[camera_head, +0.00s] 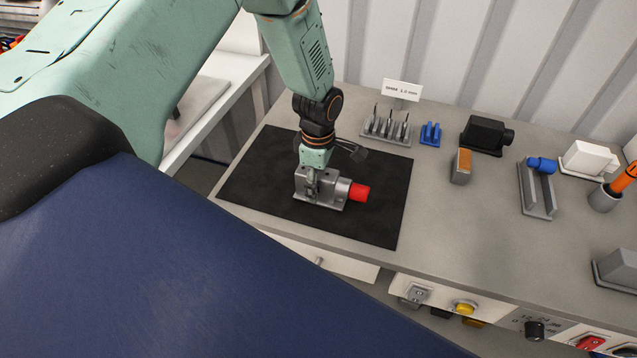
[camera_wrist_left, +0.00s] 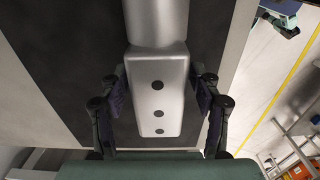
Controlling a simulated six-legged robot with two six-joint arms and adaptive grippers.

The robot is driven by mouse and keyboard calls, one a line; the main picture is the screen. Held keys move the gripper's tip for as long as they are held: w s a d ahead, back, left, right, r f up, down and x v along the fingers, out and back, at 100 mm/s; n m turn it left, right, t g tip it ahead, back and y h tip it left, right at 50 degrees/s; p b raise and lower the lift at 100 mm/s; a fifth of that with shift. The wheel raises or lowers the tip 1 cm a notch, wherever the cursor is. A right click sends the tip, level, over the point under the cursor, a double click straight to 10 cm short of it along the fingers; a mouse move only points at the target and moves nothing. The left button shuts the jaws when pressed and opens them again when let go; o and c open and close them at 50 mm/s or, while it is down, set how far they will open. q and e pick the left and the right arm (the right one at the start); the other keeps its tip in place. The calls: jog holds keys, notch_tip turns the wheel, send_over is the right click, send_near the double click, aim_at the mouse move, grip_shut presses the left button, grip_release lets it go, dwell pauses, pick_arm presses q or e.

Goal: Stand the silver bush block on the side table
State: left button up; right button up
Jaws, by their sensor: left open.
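The silver bush block (camera_head: 329,203) lies on a black mat (camera_head: 255,185) on the workbench, with a silver cylinder and a red end (camera_head: 359,192) sticking out to the right. My left gripper (camera_head: 313,182) is down over the block and partly hides it. In the left wrist view the block (camera_wrist_left: 158,95) shows several dark holes and sits between the two open fingers of my left gripper (camera_wrist_left: 158,112). Whether the pads touch it is hard to tell. A white table surface (camera_head: 205,105), perhaps the side table, stands left of the bench, partly hidden by my arm.
Behind the mat stand a grey rack of pins (camera_head: 386,131), a blue holder (camera_head: 430,134) and a black block (camera_head: 486,135). An orange-topped block (camera_head: 461,166) and a grey channel (camera_head: 536,190) stand to the right. A gap separates the bench from the white table.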

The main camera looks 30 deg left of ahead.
pick_arm(q)
notch_tip(320, 180, up, 11)
jog(key=shift+d, duration=0.1)
jog(key=shift+r, duration=0.1)
jog(key=shift+w+d, duration=0.15)
jog(key=shift+d, duration=0.05)
jog(key=shift+a, duration=0.2)
jog(key=shift+s+d, duration=0.1)
jog(key=shift+s, duration=0.1)
